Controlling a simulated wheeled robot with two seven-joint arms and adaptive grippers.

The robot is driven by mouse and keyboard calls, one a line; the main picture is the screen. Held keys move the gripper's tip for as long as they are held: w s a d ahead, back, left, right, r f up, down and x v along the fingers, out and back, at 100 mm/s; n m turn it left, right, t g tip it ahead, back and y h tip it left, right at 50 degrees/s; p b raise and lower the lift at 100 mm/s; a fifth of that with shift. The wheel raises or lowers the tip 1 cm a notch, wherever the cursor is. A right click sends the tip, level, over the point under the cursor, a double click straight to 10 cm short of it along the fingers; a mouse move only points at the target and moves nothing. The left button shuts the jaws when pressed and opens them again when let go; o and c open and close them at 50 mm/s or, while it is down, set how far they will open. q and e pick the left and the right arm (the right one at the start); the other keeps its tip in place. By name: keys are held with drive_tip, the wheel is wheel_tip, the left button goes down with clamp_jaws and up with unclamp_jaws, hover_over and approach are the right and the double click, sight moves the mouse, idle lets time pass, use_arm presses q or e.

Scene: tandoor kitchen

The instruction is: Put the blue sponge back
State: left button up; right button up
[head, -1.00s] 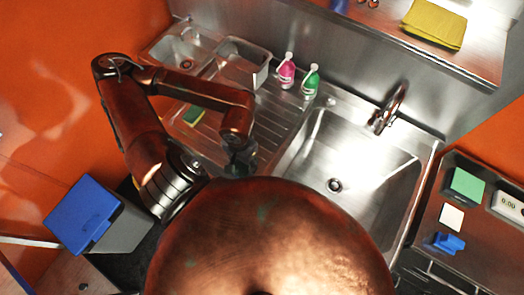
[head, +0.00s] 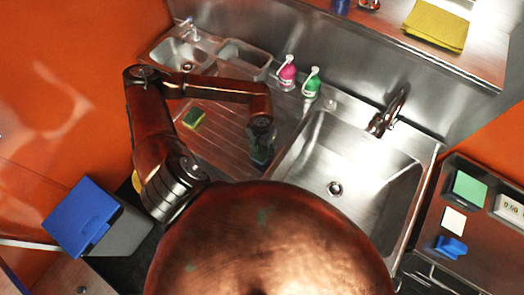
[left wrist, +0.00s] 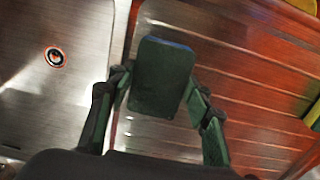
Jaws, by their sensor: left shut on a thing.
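My left gripper (head: 261,142) hangs over the ribbed drainboard (head: 228,150), close to the left edge of the large sink basin. In the left wrist view my left gripper (left wrist: 160,95) is shut on the blue sponge (left wrist: 163,80), with one finger on each side. The sponge's dark green face is towards the camera, and a blue strip shows along its far edge. In the head view the sponge is small and dark below the gripper. Whether it touches the drainboard I cannot tell. My right gripper is not in view.
A yellow-green sponge (head: 193,117) lies on the drainboard's left part. Pink (head: 287,74) and green (head: 311,82) bottles stand behind. The large basin (head: 350,160) is empty, with a tap (head: 388,112) at its back. A blue-lidded bin (head: 83,218) stands at left.

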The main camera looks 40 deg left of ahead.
sight(262, 149)
use_arm(q)
drive_tip(key=shift+w+f, duration=0.3)
drive_tip(key=shift+f, duration=0.25)
wheel_tip(262, 149, down, 2)
drive_tip(key=shift+f+p, duration=0.1)
drive_tip(key=shift+p, duration=0.65)
drive_tip(key=shift+f, duration=0.25)
drive_tip(key=shift+f, duration=0.1)
drive_tip(key=shift+f+b, duration=0.15)
drive_tip(key=shift+b, duration=0.15)
drive_tip(key=o, duration=1.1)
drive_tip(key=shift+r, duration=0.2)
